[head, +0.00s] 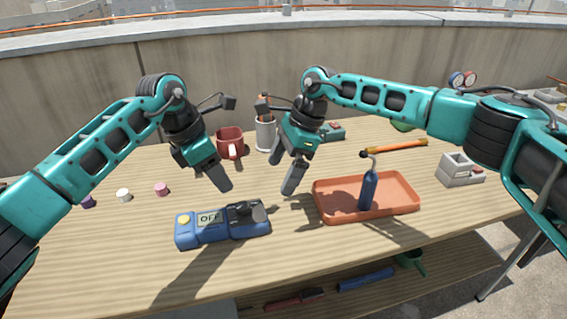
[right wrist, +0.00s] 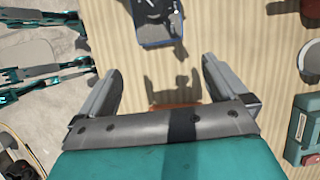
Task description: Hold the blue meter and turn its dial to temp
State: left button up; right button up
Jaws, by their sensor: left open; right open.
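The blue meter (head: 222,225) lies on the wooden table near its front left. Part of the meter (right wrist: 157,30) shows at the top of the right wrist view. My left gripper (head: 222,184) hangs above and behind the meter, apart from it, open and empty. My right gripper (head: 291,188) hangs to the right of and behind the meter, open and empty. In the right wrist view its fingers (right wrist: 160,85) are spread with only table and shadow between them.
A red mug (head: 230,142) and a cup of tools (head: 265,134) stand behind. Small caps (head: 161,189) lie at left. A grey block (head: 460,170) sits at right.

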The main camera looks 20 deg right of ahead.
aim_at(264, 209)
jog(key=x, duration=1.2)
jog(key=shift+a+f, duration=0.15)
jog(key=shift+c, duration=0.3)
